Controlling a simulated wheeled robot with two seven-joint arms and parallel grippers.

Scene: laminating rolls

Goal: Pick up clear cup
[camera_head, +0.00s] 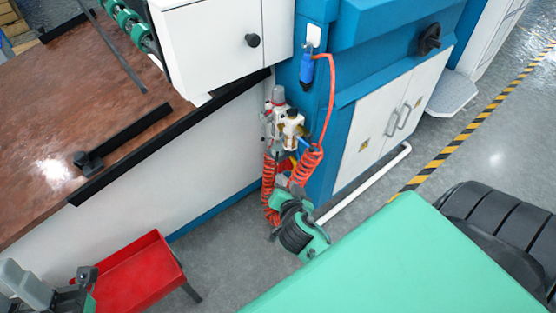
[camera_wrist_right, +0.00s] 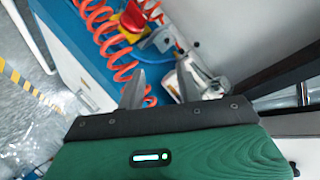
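I cannot make out a clear cup in either view. My right gripper (camera_head: 288,188), green and black, is in front of the coiled red hoses in the head view. In the right wrist view the gripper (camera_wrist_right: 158,85) has its two grey fingers apart, with nothing held between them. A whitish fitting (camera_wrist_right: 192,82) shows behind one finger. Grey and black parts at the lower left of the head view look like my left gripper (camera_head: 85,280); its fingers cannot be read.
An air regulator (camera_head: 287,122) with coiled red hoses (camera_head: 304,165) hangs at the blue machine (camera_head: 345,75). A red tray (camera_head: 140,275) stands at lower left, beside the brown table (camera_head: 50,130). Grey floor (camera_head: 225,245) is open between tray and machine.

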